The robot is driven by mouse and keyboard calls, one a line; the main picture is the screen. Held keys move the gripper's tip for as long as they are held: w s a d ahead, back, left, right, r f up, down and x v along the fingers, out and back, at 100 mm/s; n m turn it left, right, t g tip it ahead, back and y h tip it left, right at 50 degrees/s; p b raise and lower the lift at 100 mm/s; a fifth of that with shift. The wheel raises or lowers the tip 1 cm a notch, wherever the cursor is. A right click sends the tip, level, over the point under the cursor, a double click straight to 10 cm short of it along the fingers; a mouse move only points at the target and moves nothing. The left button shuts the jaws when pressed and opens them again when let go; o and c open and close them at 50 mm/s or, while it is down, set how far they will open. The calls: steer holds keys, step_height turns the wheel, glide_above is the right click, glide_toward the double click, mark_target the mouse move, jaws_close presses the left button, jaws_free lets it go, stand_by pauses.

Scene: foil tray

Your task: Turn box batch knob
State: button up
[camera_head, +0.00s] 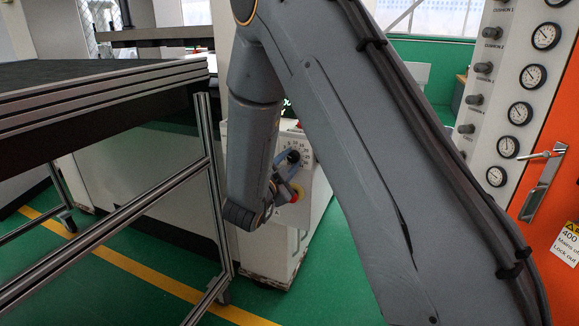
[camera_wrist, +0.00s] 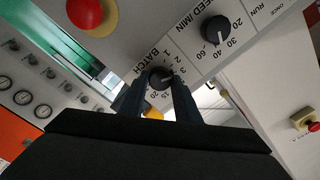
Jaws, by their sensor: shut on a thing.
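The batch knob (camera_wrist: 161,76) is a small black dial knob on the pale panel of the control box. In the wrist view it sits between the tips of my two dark fingers, beside the printed word BATCH and a ring of numbers. My gripper (camera_wrist: 158,88) is shut on the knob, one finger on each side. The exact mark the pointer faces is hard to read. In the head view my gripper (camera_head: 281,168) reaches the front of the white box (camera_head: 275,243), and the knob (camera_head: 293,156) shows beside the fingers.
A larger speed knob (camera_wrist: 214,30) and a red stop button (camera_wrist: 86,13) are close by on the panel. A dark-topped table (camera_head: 90,78) with metal legs stands at left. Gauges (camera_head: 520,112) and an orange cabinet door (camera_head: 553,185) are at right.

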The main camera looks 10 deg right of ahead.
steer(key=shift+f+m+b, duration=0.1)
steer(key=shift+m+b, duration=0.25)
steer(key=shift+m, duration=0.25)
steer(key=o, duration=1)
steer(key=shift+o, duration=0.2)
steer(key=shift+s, duration=0.1)
steer(key=b+v, duration=0.1)
steer(key=v, duration=0.6)
steer(key=shift+s+a, duration=0.25)
steer(key=shift+s, duration=0.05)
